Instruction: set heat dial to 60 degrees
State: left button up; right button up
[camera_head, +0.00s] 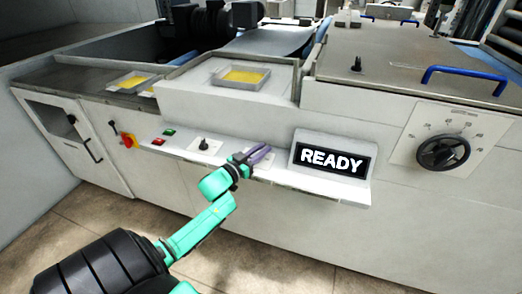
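A large round black dial (443,152) sits on a pale square plate at the right of the machine front. Small marks and labels ring its upper side, too small to read. A smaller black knob (204,144) sits on the sloping control ledge left of centre; I cannot read its markings. My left gripper (262,153), with purple fingers on a green arm, is over the ledge, right of the small knob and well left of the large dial. It appears to hold nothing; its finger gap is unclear. My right gripper is not in view.
A display reading READY (331,160) stands out from the machine front between my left gripper and the large dial. A blue handle (465,76) is on the lid above the dial. A red-and-yellow switch (129,140) and small buttons are at the left.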

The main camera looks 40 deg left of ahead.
pick_arm(q)
jog(key=shift+o, duration=0.9)
jog(key=shift+w+f, duration=0.1)
jog(key=shift+w, duration=0.05)
jog(key=s, duration=1.4)
jog(key=shift+s+a, duration=0.3)
jog(key=shift+a, duration=0.1)
